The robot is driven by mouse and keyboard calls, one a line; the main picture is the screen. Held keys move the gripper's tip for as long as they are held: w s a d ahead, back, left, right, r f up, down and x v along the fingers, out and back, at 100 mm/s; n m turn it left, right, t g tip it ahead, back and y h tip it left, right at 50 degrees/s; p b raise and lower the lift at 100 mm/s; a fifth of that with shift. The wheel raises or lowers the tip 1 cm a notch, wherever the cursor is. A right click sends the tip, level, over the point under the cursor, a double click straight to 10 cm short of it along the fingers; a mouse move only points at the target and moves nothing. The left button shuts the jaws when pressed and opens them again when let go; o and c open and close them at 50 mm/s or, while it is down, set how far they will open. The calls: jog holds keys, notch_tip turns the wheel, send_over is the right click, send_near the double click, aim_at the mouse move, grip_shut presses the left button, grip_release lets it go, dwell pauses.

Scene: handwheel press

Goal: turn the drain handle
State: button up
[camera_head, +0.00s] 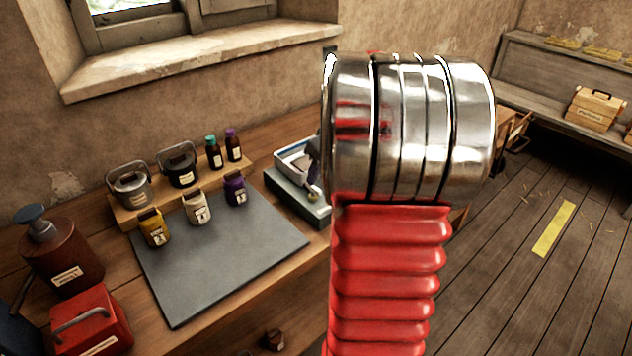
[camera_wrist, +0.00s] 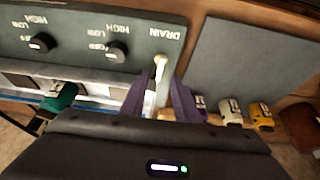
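The drain handle (camera_wrist: 161,66) is a small cream lever on a grey panel (camera_wrist: 135,18), under the label DRAIN, in the wrist view. My gripper (camera_wrist: 162,78) has two purple fingers, one on each side of the handle. The fingers are apart, with a visible gap beside the handle, and do not look closed on it. The lower end of the handle lies between the fingers. In the head view the panel's grey unit (camera_head: 296,200) stands on the bench, partly hidden by my arm; the handle is too small there to be sure of.
Two black knobs (camera_wrist: 117,50) (camera_wrist: 41,43) sit on the panel beside the handle. A grey mat (camera_head: 215,250) lies left of the unit, with yellow, white and purple jars (camera_head: 236,189) along its back. A teal object (camera_wrist: 60,97) lies near the pale tray.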

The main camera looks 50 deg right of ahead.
aim_at(316, 187)
jog(key=x, duration=0.5)
jog(key=shift+r, duration=0.1)
jog(key=shift+c, duration=0.4)
grip_shut()
jog(key=shift+d, duration=0.15)
